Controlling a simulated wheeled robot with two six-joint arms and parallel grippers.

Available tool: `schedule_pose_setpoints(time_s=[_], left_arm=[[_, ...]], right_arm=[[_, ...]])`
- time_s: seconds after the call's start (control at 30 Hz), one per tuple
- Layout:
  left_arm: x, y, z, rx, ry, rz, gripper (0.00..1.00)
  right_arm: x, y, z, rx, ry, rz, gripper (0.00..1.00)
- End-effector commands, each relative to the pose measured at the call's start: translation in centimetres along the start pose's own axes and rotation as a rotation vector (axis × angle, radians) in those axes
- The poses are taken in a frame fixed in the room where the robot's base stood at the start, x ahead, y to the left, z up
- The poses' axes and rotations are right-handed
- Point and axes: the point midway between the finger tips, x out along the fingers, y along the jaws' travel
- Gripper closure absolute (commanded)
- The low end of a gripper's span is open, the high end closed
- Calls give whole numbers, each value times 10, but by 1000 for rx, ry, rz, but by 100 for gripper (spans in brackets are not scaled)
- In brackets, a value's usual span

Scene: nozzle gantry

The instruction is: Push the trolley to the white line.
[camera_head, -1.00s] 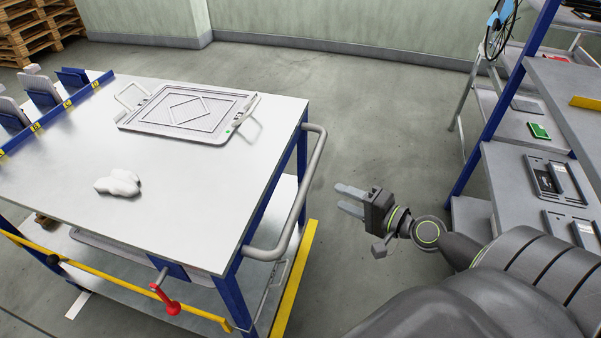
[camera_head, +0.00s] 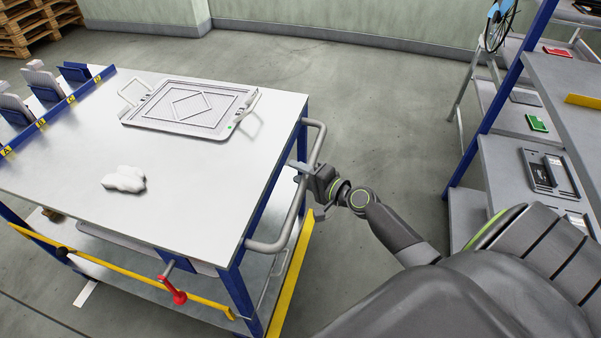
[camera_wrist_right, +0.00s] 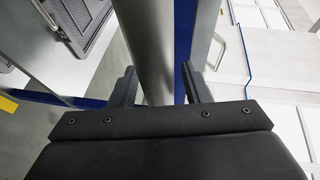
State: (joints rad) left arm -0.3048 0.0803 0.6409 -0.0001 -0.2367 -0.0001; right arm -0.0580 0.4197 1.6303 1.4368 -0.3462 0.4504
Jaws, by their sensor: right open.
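The trolley (camera_head: 215,165) has a white top, blue legs and a lower shelf. Its grey tubular push handle (camera_head: 268,246) runs along its right side. My right gripper (camera_head: 302,172) is at the far half of this handle, with its jaws open. In the right wrist view the handle bar (camera_wrist_right: 155,45) runs between the two open fingers (camera_wrist_right: 160,88), and contact cannot be told. My left gripper is out of view.
Shelving (camera_head: 500,165) stands right; grey floor (camera_head: 390,110) is clear between.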

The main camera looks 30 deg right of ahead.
Motion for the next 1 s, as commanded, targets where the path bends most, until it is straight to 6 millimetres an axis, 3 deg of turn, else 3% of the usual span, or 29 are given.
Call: schedule_pose_setpoints(time_s=[0.23, 0.57, 1.0], left_arm=[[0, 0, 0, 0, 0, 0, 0], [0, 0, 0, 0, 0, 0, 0], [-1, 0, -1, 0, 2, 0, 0]], right_arm=[[0, 0, 0, 0, 0, 0, 58], [0, 0, 0, -1, 1, 0, 100], [8, -2, 3, -1, 0, -1, 100]])
